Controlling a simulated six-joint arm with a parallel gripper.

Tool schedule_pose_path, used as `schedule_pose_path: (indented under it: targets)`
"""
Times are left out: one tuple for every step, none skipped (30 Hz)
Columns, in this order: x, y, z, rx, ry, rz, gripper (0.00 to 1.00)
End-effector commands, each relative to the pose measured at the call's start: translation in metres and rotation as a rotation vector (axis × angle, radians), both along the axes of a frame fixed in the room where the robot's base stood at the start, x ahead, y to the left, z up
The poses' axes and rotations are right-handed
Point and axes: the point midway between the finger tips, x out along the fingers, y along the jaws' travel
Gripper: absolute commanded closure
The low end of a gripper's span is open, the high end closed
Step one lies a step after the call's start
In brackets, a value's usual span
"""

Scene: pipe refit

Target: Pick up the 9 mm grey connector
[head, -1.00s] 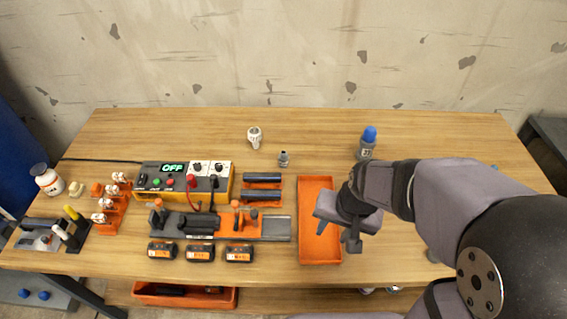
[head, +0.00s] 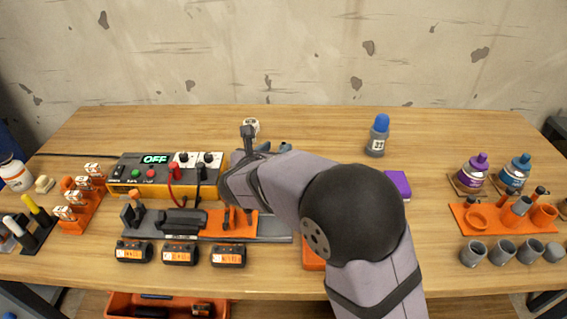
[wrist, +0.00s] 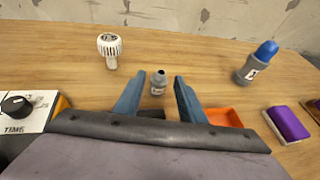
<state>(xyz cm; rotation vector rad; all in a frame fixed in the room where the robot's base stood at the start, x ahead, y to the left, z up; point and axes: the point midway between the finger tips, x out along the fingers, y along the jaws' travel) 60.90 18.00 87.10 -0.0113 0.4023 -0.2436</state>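A small grey connector (wrist: 158,86) with a dark top and a pale label stands upright on the table in the wrist view. The label is too small to read. My gripper (wrist: 160,77) is open, its two blue fingers to the left and right of the connector, with a gap on each side. The connector appears just beyond or level with the fingertips; the exact depth is hard to tell. In the head view my gripper (head: 273,147) reaches over the back middle of the table, and my arm hides the connector there.
A white ribbed fitting (wrist: 110,48) stands behind left. A grey bottle with a blue cap (head: 377,137) stands at the back right, near a purple block (head: 397,184). The power box (head: 155,176) is left of my arm. The orange tray (wrist: 222,117) is mostly hidden.

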Motion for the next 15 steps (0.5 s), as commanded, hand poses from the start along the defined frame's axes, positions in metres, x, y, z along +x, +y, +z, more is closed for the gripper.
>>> schedule_pose_path:
  targets:
    - [-0.001,0.001,-0.005,0.025,-0.01,-0.026,0.63]
    - [-0.002,0.001,-0.006,0.037,-0.013,-0.039,0.63]
    - [-0.002,0.0,-0.006,0.049,-0.017,-0.052,0.63]
    - [-0.002,0.0,-0.006,0.054,-0.019,-0.058,0.63]
    - [-0.002,0.0,-0.005,0.057,-0.021,-0.062,0.63]
    - [-0.002,-0.001,-0.005,0.059,-0.022,-0.064,0.63]
    - [-0.002,-0.001,-0.005,0.059,-0.021,-0.064,0.63]
    - [-0.001,-0.001,-0.005,0.059,-0.021,-0.064,0.63]
    - [0.001,-0.002,-0.006,0.058,-0.021,-0.063,0.63]
    - [0.003,-0.003,-0.007,0.058,-0.021,-0.063,0.63]
    - [0.005,-0.003,-0.008,0.057,-0.02,-0.063,0.63]
    - [0.008,-0.004,-0.01,0.056,-0.019,-0.063,0.63]
    - [0.011,-0.005,-0.01,0.056,-0.019,-0.063,0.63]
    - [0.013,-0.006,-0.011,0.056,-0.02,-0.063,0.63]
    - [0.015,-0.006,-0.012,0.057,-0.021,-0.063,0.63]
